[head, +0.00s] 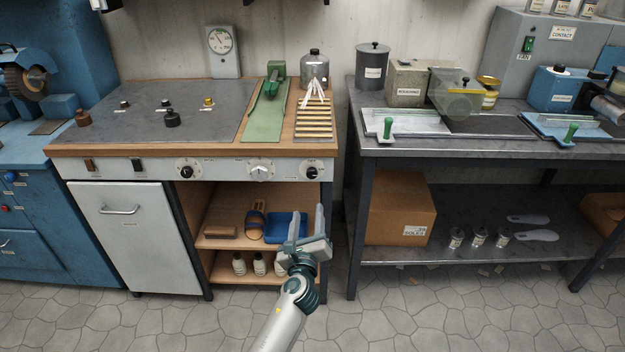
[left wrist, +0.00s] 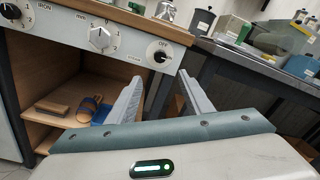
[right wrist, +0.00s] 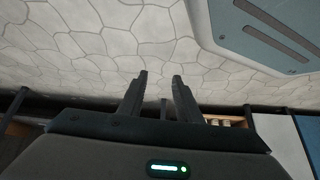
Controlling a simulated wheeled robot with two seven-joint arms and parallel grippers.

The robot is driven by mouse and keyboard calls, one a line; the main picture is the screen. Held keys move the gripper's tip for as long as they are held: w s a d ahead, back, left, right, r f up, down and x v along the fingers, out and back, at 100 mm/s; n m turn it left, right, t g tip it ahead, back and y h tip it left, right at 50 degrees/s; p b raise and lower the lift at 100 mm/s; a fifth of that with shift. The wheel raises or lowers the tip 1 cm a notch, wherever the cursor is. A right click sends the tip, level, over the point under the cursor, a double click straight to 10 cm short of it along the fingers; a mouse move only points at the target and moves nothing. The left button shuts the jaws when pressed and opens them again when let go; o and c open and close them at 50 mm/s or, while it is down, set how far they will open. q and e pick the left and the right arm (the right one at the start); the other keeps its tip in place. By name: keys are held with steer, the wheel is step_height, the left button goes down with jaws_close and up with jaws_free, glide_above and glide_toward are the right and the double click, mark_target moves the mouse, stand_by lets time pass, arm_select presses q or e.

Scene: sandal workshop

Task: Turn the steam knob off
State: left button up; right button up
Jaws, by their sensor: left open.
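The steam knob is a black knob on a white dial (head: 312,172), at the right end of the workbench's front panel. In the left wrist view, the knob (left wrist: 160,54) shows beyond the fingers, with "OFF" printed above it. Its exact pointer angle is too small to tell. My left gripper (head: 309,211) is open and empty, in front of and below the knob, not touching it. In the left wrist view, its fingers (left wrist: 160,78) stand apart. My right gripper (right wrist: 161,76) is open and empty over the floor, outside the head view.
A white knob (head: 261,170) and another black knob (head: 186,171) sit left on the same panel. Below is an open shelf with a blue tray (head: 283,228). A second table (head: 450,147) stands to the right. The floor in front is clear.

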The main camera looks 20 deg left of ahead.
arm_select(q)
steer(key=shift+w, duration=0.15)
steer(key=b, duration=0.1)
glide_toward(312, 176)
steer(key=w, duration=0.1)
steer(key=b+x, duration=0.2)
steer(key=x, duration=0.4)
steer(key=shift+w+a, duration=0.2)
steer(key=shift+a, duration=0.05)
steer(key=shift+w+a+r, duration=0.1)
steer(key=shift+w+a, duration=0.05)
steer(key=shift+w, duration=0.5)
arm_select(e)
steer(key=shift+s+d+f+g+h, duration=0.2)
steer(key=shift+s+d+f+g, duration=0.45)
steer(key=shift+d, duration=0.15)
steer(key=shift+s+d+f+g+h, duration=0.2)
steer(key=shift+s+d+f+g, duration=0.4)
steer(key=shift+d, duration=0.15)
arm_select(q)
steer(key=c, duration=1.1)
